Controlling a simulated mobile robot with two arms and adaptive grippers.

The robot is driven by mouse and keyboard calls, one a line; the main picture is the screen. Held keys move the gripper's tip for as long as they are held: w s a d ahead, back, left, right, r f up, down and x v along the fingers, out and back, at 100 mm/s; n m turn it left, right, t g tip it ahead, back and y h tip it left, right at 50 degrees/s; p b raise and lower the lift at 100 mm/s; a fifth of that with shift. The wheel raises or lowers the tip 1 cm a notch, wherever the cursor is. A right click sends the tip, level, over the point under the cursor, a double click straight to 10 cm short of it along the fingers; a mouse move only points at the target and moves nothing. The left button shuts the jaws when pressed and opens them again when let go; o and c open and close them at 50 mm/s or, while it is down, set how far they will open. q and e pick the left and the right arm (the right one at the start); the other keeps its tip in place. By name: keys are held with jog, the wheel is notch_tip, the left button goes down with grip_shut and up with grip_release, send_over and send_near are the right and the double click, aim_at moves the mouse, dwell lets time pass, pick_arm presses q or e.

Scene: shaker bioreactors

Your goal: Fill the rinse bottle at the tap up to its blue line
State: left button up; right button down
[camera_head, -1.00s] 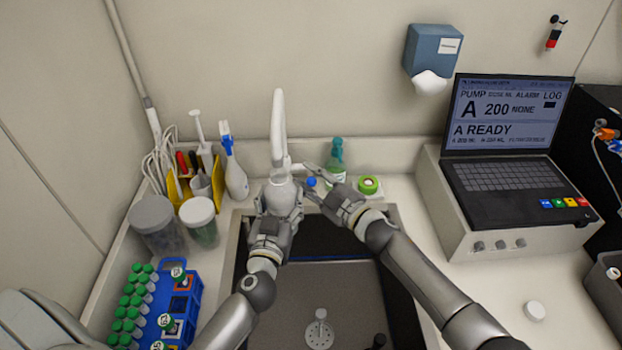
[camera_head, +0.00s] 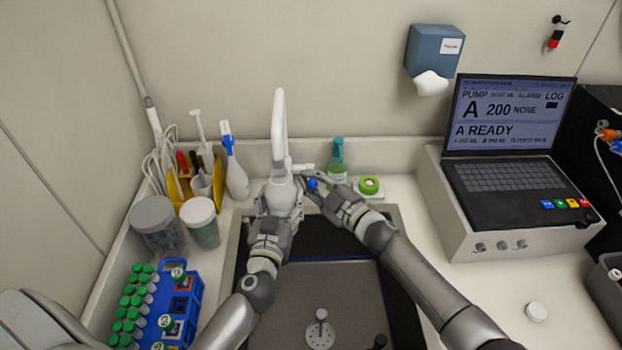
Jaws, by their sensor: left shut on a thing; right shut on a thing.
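The rinse bottle (camera_head: 283,199), whitish and translucent, stands roughly upright in my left gripper (camera_head: 274,222), below the tap (camera_head: 279,125). The gripper is shut on its lower part. The bottle's top is close to the spout; the blue line and the water level cannot be made out. My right gripper (camera_head: 312,182) is shut on a small blue thing (camera_head: 312,184), which looks like a cap, just right of the bottle. The tap's pale lever (camera_head: 302,167) lies just above that gripper. The sink (camera_head: 348,290) is below.
Behind the sink stand a blue-topped wash bottle (camera_head: 237,178), a green bottle (camera_head: 337,165) and a green roll (camera_head: 369,185). Jars (camera_head: 201,222) and a blue tube rack (camera_head: 183,308) stand at the left. A pump unit with a laptop (camera_head: 515,160) stands at the right.

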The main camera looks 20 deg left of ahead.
jog(key=shift+s+d+f+n+t+y, duration=0.2)
jog(key=shift+f+n+y, duration=0.1)
jog(key=shift+f, duration=0.2)
jog(key=shift+s+d+f+n+t+y, duration=0.1)
jog(key=shift+s+d+f+n+y, duration=0.15)
jog(key=shift+f, duration=0.25)
jog(key=shift+a, duration=0.1)
jog(key=c, duration=1.7)
grip_release()
jog(key=shift+o, duration=1)
jog(key=shift+s+d+r, duration=0.1)
jog(key=shift+d+r, duration=0.05)
jog(key=shift+d, duration=0.1)
jog(key=shift+a, duration=0.1)
jog(key=v, duration=0.8)
